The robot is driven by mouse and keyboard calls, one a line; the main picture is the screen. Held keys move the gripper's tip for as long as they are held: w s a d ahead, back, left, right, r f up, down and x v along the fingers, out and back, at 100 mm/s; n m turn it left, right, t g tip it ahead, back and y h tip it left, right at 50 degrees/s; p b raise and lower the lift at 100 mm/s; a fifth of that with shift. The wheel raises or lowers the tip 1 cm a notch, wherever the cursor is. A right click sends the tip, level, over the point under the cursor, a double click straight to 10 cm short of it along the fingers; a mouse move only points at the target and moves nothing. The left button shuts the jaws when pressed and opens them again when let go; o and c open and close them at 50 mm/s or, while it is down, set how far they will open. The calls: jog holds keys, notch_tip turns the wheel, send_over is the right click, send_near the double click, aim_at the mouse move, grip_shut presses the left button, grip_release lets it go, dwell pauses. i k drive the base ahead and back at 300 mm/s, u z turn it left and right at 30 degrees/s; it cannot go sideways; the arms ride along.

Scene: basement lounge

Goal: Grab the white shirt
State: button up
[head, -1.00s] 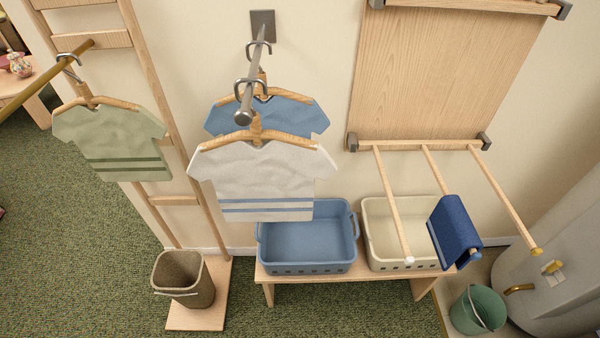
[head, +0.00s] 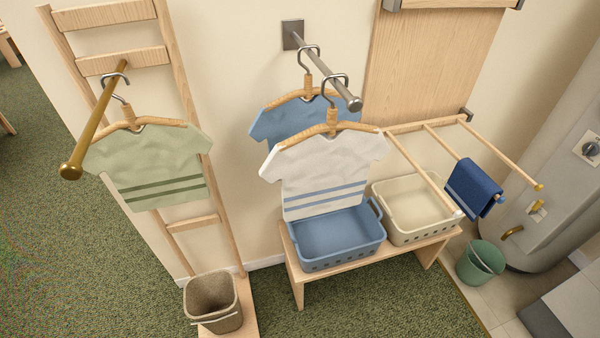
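The white shirt (head: 322,172) has blue stripes near its hem. It hangs on a wooden hanger (head: 333,129) whose metal hook is over a grey wall rod (head: 325,70), near the rod's free end. A blue shirt (head: 285,122) hangs behind it on the same rod, partly hidden by it. The white shirt's hem overlaps the back of the blue basket in the picture. My gripper is not in view.
A green shirt (head: 150,165) hangs from a brass rod (head: 95,120) at left. A blue basket (head: 341,262) and a cream basket (head: 420,238) stand on a wooden bench (head: 297,272). Folding bars hold a navy towel (head: 474,188). A bin (head: 212,303) and green bucket (head: 480,262) stand below.

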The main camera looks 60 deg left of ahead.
aim_at(318, 174)
jog(key=u, duration=1.45)
jog(key=i, duration=1)
